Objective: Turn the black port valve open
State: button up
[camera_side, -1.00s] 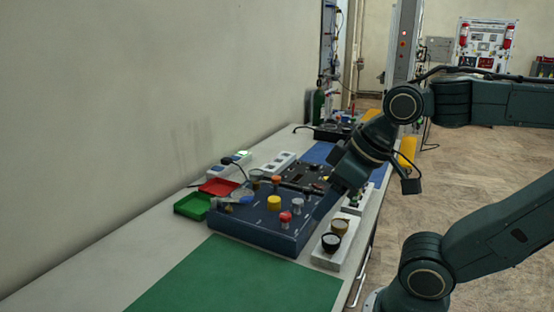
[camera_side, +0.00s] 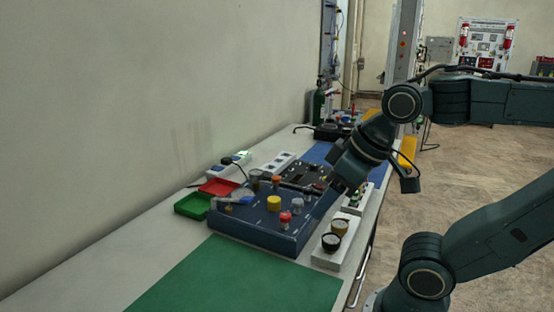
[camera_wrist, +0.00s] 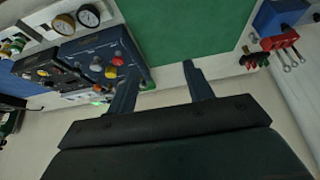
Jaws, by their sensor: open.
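The panel box also shows at the upper left of the wrist view (camera_wrist: 84,48). I cannot make out which fitting is the black port valve; it is too small or hidden. My gripper (camera_wrist: 160,67) is open and empty, its two fingers spread apart. The left finger overlaps the panel's edge in that view. In the side view, my gripper is at the panel's right side, partly hidden, and contact cannot be told.
A white block with round gauges (camera_side: 331,255) stands right of the panel. Green (camera_side: 192,206) and red (camera_side: 219,187) trays lie to its left. A green mat (camera_side: 235,278) is bare in front. A black unit (camera_side: 305,172) stands behind the panel.

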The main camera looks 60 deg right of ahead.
jog(key=w+d+r+m+g+h, duration=0.2)
jog(key=w+d+r+m, duration=0.1)
jog(key=w+d+m, duration=0.4)
jog(key=m+g+h, duration=0.1)
jog(key=m+g, duration=0.6)
jog(key=m, duration=1.3)
send_over(308, 188)
jog(key=w+a, duration=0.4)
notch_tip(308, 188, down, 7)
jog(key=shift+x, duration=6.85)
jog(key=shift+w, duration=0.15)
jog(key=c, duration=1)
